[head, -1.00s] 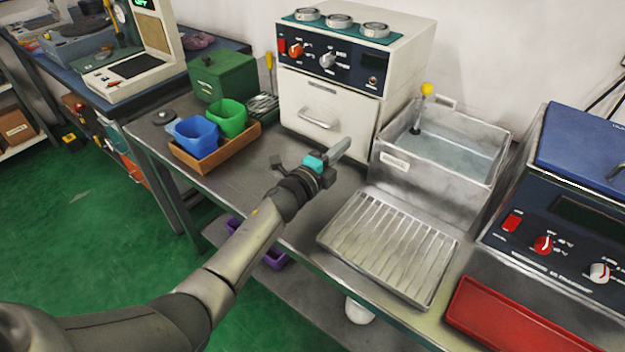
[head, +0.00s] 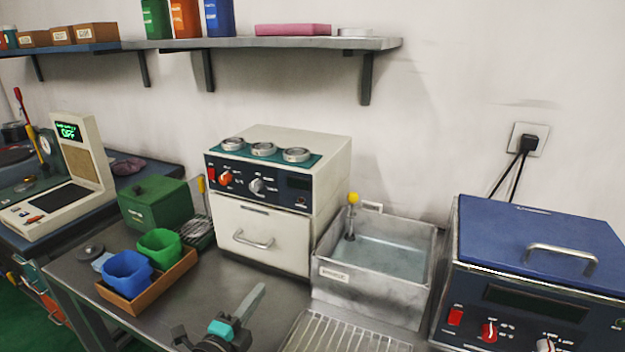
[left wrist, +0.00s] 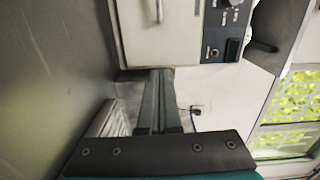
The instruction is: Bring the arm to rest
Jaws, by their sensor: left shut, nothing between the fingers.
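My left gripper (head: 250,302) shows at the bottom of the head view, with a teal part at the base of its fingers. It is over the grey bench (head: 185,305), in front of the white oven (head: 262,235). Its fingers are together and hold nothing. In the left wrist view the two closed fingers (left wrist: 158,100) point toward the oven's lower front. Most of the left arm is below the head view. My right gripper is in neither view.
Three metal rings (head: 263,149) lie on the oven top. A wooden tray (head: 150,297) with blue and green cups stands left of the gripper. A water basin (head: 375,265), a slatted rack (head: 340,335) and a blue-lidded machine (head: 540,245) stand to the right. A wall shelf (head: 270,44) hangs above.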

